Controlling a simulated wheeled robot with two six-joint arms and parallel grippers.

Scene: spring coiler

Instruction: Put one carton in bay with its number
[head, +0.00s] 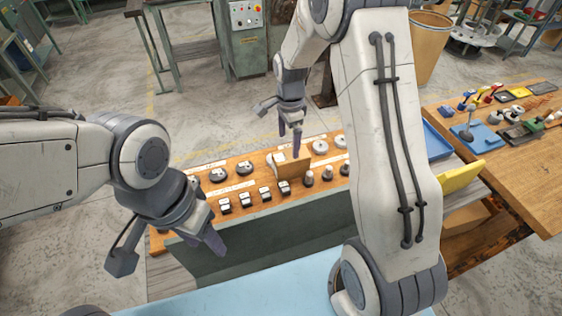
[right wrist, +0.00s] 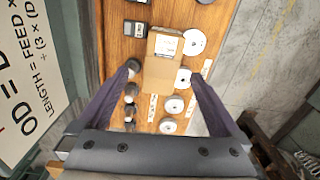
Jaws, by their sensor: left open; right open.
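A brown carton (head: 292,167) stands on the wooden bench top among machine parts. It also shows in the right wrist view (right wrist: 160,72), with a white label on its top whose number I cannot read. My right gripper (head: 290,138) is open just above the carton in the head view. In the right wrist view the open fingers (right wrist: 162,95) are spread wide, with the carton beyond and between them, and nothing is held. My left gripper (head: 167,250) is open and empty at the front left, apart from the bench. I cannot make out a numbered bay.
The bench (head: 247,181) carries rows of discs, black blocks and knobs with label strips close to the carton. A blue tray (head: 436,142) and a yellow piece (head: 460,177) lie right of my right arm. A wooden table (head: 535,185) at right holds several tools.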

